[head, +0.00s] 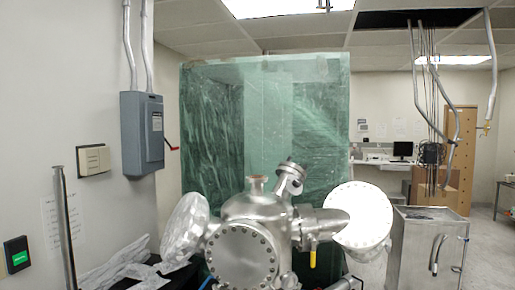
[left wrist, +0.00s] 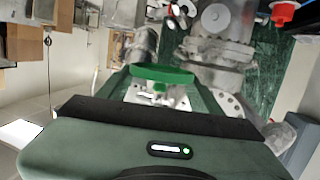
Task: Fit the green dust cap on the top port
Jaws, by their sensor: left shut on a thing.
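The steel vacuum chamber (head: 243,255) stands low in the middle of the head view. A short upright port with a copper-tinted rim (head: 257,181) is on its top, and no cap shows on it. The green dust cap (left wrist: 162,75) is seen nearly edge-on in the left wrist view. My left gripper (left wrist: 160,88) is shut on the cap, with steel chamber parts beyond it. Its exact distance from the port cannot be told. Neither gripper shows in the head view.
A tilted port (head: 290,178) rises just right of the upright one. A large round flange (head: 362,215) stands to the right, and a foil-wrapped one (head: 185,230) to the left. A green plastic curtain (head: 262,130) hangs behind. A red round part (left wrist: 284,12) shows in the left wrist view.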

